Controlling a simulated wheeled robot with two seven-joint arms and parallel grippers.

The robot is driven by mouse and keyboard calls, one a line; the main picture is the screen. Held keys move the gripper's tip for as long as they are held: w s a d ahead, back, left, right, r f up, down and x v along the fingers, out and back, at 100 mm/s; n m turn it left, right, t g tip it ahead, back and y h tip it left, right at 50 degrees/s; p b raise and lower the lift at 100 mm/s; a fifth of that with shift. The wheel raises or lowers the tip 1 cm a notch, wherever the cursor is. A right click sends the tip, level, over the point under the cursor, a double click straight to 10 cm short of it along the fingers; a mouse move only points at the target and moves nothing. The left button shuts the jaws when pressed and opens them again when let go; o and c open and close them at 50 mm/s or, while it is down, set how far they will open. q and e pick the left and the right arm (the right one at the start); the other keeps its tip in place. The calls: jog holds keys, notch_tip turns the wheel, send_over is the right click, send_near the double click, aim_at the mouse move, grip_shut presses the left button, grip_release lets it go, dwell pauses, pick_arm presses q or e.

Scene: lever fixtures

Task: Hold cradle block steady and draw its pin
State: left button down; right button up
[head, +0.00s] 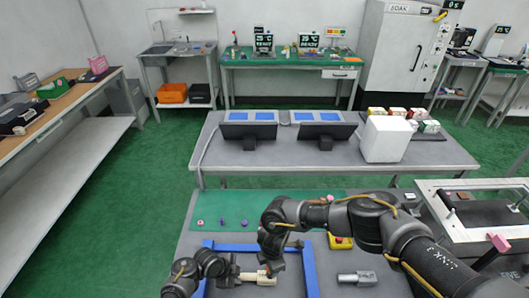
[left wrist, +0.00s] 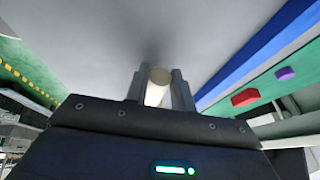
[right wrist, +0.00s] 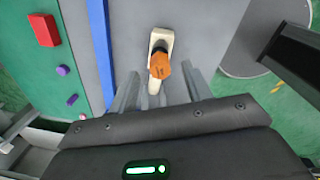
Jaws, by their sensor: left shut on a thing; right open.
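The cream cradle block (head: 258,277) lies on the grey table inside a blue frame. My left gripper (head: 238,277) reaches it from the left and is shut on its end; the left wrist view shows the rounded cream end (left wrist: 157,88) between the two fingers. In the right wrist view an orange faceted knob (right wrist: 160,66), apparently the pin's head, sits on the cream block (right wrist: 163,37). My right gripper (right wrist: 160,92) is open, with its fingers apart near the knob. In the head view my right arm hangs over the block and hides the knob.
The blue frame (head: 309,268) borders the work area. A grey metal fixture (head: 357,279) lies to its right, with a yellow box (head: 340,242) behind it. Small red and purple pieces stand on a green mat (head: 260,200) behind the frame.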

jog(key=shift+w+f, duration=0.1)
jog(key=shift+f, duration=1.4)
grip_shut()
